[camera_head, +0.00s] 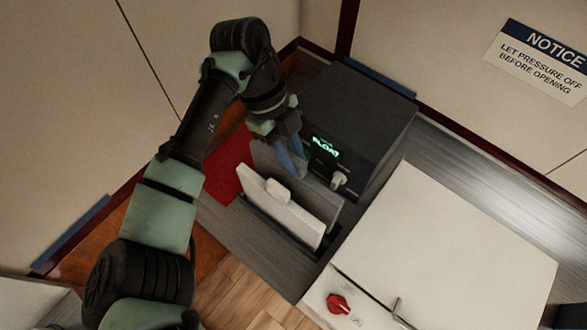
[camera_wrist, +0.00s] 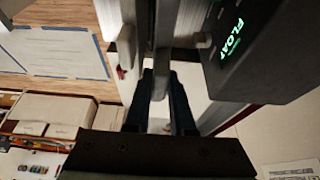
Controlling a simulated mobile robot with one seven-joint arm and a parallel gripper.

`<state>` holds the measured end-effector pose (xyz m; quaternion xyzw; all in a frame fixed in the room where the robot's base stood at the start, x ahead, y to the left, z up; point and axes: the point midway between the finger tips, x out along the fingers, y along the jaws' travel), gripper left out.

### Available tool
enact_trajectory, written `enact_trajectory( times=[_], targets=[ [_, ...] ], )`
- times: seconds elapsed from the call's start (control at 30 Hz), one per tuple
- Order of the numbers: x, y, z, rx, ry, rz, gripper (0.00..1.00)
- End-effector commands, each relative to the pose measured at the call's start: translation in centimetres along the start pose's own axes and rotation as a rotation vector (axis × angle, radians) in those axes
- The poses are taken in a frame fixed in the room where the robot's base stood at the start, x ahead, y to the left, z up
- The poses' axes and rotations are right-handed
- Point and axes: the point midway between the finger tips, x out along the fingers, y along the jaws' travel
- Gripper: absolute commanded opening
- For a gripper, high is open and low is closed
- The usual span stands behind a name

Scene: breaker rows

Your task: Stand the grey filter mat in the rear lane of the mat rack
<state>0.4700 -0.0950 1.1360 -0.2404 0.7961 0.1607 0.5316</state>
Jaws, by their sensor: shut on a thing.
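The grey filter mat (camera_head: 318,196) is a thin upright panel behind a white mat (camera_head: 285,215) with a raised tab. My gripper (camera_head: 291,160) points down, with its blue fingers shut on the grey mat's upper edge. In the wrist view the grey mat (camera_wrist: 164,35) shows edge-on, running between the two fingers (camera_wrist: 163,100). The mat rack (camera_head: 327,245) shows only as a dark base at the right end of the mats. The grey mat's lower edge is hidden by the white mat, so I cannot tell whether it is seated in the rear lane.
A dark box with a lit "FLOAT" display (camera_head: 327,146) and a pale knob (camera_head: 339,180) stands close behind the grey mat. A red patch (camera_head: 229,163) lies to the left. A white cabinet (camera_head: 450,245) with a red knob (camera_head: 339,304) is at the right.

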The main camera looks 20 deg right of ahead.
Motion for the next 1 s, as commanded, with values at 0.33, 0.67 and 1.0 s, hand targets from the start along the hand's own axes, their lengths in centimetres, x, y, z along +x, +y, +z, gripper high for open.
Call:
enact_trajectory(
  times=[0.33,0.67,1.0],
  targets=[
    [3.6,0.0,1.5,0.000,0.000,0.001,0.00],
    [4.1,0.0,1.7,0.001,0.000,-0.001,0.00],
    [4.0,0.0,1.7,0.001,0.000,0.000,0.52]
  ],
)
